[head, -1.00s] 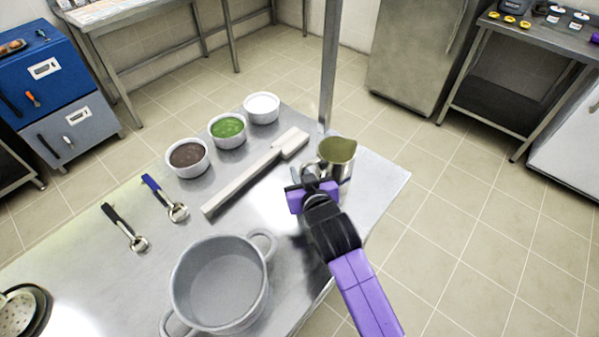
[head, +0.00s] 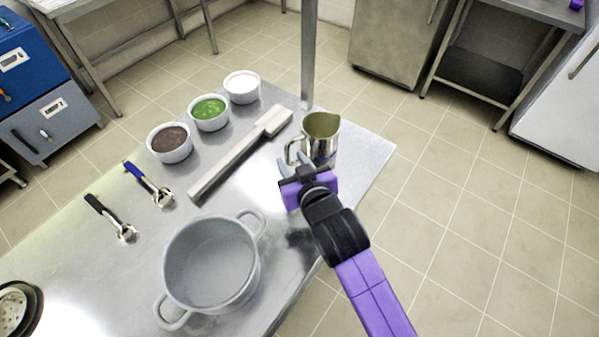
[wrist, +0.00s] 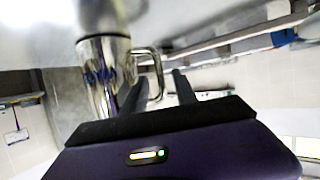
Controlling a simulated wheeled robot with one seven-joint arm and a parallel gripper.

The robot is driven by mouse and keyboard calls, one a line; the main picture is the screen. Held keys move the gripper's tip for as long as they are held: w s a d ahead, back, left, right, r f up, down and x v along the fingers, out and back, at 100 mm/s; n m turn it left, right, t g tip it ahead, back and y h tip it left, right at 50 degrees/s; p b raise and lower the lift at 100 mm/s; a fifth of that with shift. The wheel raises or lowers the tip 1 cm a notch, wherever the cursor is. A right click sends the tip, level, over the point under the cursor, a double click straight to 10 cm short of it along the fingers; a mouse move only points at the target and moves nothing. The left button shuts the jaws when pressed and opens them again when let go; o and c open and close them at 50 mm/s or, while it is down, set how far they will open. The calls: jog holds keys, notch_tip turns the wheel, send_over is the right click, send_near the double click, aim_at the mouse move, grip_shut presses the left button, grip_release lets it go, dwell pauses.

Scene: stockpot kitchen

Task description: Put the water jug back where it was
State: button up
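The water jug (head: 322,145) is a shiny metal pitcher. It stands upright on the steel table near its far right corner, with its handle toward the left. My gripper (head: 298,165) is just in front of the handle, with its two fingers apart. In the wrist view the jug (wrist: 98,75) is at the left, and the handle lies in front of the spread fingers (wrist: 158,92). The fingers do not appear closed on it. I cannot tell whether a finger touches the handle.
A grey two-handled pot (head: 211,262) stands on the table (head: 240,175) left of my arm. A long pale utensil (head: 238,155) lies left of the jug. Bowls of brown (head: 170,143), green (head: 209,112) and white food (head: 242,87) stand beyond. A post (head: 308,55) rises behind the jug.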

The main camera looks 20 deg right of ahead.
jog(key=v, duration=0.5)
jog(key=shift+s+r, duration=0.1)
jog(key=shift+s, duration=0.15)
jog(key=s+f, duration=0.1)
jog(key=s, duration=0.1)
jog(key=s+d+f, duration=0.1)
jog(key=s, duration=0.2)
jog(key=s+f, duration=0.1)
jog(key=s, duration=0.1)
jog(key=shift+s+d+f, duration=0.2)
jog(key=shift+d+f, duration=0.1)
jog(key=shift+d, duration=0.1)
jog(key=s+d+r, duration=0.2)
jog(key=s, duration=0.6)
jog(key=s+d+r, duration=0.2)
jog(key=s, duration=0.7)
jog(key=s+d+r+t, duration=0.1)
jog(key=s+d+r, duration=0.1)
jog(key=s, duration=0.7)
jog(key=shift+m+h, duration=0.4)
jog(key=shift+a, duration=0.15)
